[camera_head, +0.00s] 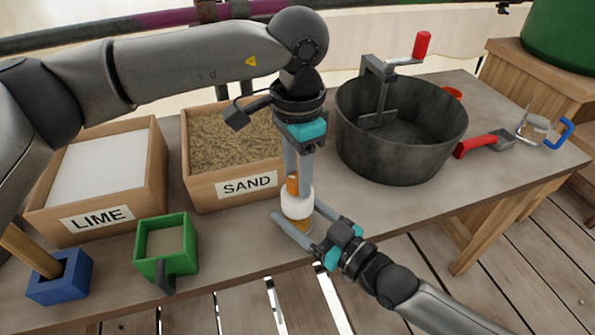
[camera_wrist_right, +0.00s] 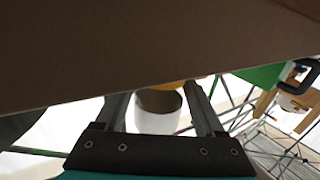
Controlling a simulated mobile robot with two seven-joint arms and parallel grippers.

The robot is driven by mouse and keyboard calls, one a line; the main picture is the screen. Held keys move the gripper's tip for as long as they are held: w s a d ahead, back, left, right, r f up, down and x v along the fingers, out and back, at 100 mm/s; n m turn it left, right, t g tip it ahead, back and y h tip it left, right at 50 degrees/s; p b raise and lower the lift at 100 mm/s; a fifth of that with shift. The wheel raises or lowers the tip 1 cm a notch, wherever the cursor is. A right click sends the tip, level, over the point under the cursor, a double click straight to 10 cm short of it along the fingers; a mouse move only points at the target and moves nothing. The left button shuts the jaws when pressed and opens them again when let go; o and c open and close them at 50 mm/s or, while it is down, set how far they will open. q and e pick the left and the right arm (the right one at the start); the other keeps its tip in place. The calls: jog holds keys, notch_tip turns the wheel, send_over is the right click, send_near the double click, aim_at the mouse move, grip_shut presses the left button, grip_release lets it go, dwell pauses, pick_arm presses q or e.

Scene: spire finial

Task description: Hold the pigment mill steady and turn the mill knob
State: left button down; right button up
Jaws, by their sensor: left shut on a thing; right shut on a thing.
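The pigment mill (camera_head: 297,204) stands upright near the front edge of the bench, with a white body and an orange-brown lower part. Its orange knob (camera_head: 292,185) is on top. My left gripper (camera_head: 297,180) reaches down from above and is shut on the knob, whose far side its fingers partly hide. My right gripper (camera_head: 294,210) comes from the front right and is shut on the mill, one finger on each side of the white body. In the right wrist view the white body (camera_wrist_right: 158,118) shows between the fingers (camera_wrist_right: 160,108).
Left of the mill are the sand box (camera_head: 237,204), lime box (camera_head: 153,190), green container (camera_head: 150,264) and blue holder (camera_head: 48,291). A dark pot (camera_head: 390,160) with a red-handled crank stands right.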

aim_at(297, 178)
pick_arm(q)
jog(key=shift+c, duration=2.1)
grip_release()
jog(key=shift+r, duration=0.15)
notch_tip(297, 178, up, 12)
